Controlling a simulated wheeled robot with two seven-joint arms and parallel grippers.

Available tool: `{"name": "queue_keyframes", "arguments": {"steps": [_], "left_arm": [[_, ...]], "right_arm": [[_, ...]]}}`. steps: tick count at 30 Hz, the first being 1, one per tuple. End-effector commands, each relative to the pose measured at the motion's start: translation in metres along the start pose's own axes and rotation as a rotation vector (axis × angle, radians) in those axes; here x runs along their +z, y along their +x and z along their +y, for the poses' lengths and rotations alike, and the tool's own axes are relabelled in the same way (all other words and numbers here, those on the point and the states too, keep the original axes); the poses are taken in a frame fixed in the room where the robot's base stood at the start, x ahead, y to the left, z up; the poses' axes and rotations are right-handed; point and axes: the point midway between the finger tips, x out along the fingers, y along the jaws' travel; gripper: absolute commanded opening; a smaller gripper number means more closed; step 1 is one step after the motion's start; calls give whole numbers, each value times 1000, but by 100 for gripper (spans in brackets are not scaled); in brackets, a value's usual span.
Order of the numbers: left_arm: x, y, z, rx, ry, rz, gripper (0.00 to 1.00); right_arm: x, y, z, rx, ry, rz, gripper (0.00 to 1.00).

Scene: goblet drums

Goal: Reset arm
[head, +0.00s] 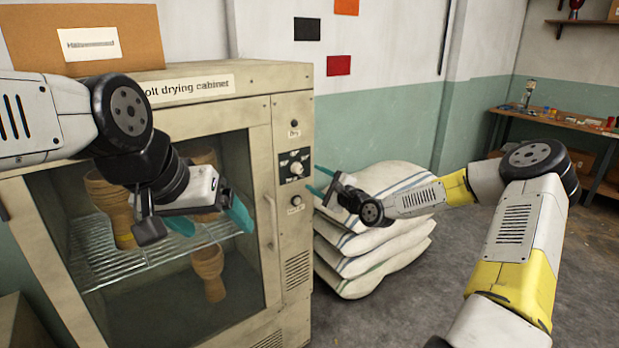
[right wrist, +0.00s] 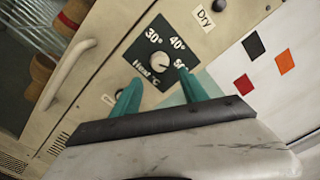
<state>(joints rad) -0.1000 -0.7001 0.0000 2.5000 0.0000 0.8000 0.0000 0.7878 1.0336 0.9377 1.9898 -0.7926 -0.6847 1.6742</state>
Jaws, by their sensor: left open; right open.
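My left gripper (head: 212,218) is open and empty in front of the drying cabinet's glass door (head: 150,300). My right gripper (head: 320,181) is open and empty, close to the right of the cabinet's control panel. In the right wrist view its teal fingers (right wrist: 160,95) frame the area just below the heat dial (right wrist: 160,62), and I cannot tell whether they touch the panel. The dial's plate reads 30° and 40°, with a third mark partly hidden by a finger. The heat dial also shows in the head view (head: 296,168).
The drying cabinet (head: 285,105) holds several goblet drums (head: 207,262) on and below a wire rack (head: 110,260). Its door handle (head: 271,222) is upright. A cardboard box (head: 130,40) sits on top. White sacks (head: 375,260) are stacked to the right. A workbench (head: 560,118) stands far right.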

Motion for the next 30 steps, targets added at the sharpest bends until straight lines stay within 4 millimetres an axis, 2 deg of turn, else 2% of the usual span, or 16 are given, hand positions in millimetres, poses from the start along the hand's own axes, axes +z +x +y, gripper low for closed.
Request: {"name": "queue_keyframes", "arguments": {"steps": [11,14,17,20,23,26,30], "left_arm": [[0,0,0,0,0,0,86],[0,0,0,0,0,0,86],[0,0,0,0,0,0,86],[0,0,0,0,0,0,86],[0,0,0,0,0,0,86],[0,0,0,0,0,0,86],[0,0,0,0,0,0,86]], "right_arm": [[4,-1,3,24,-31,2,51],[13,-2,14,108,-132,14,51],[24,-10,30,251,-314,37,51],[31,-29,40,415,-527,66,51],[36,-55,41,567,-725,95,51],[42,-86,31,702,-902,123,51],[56,-135,7,867,-1109,156,51]]}}
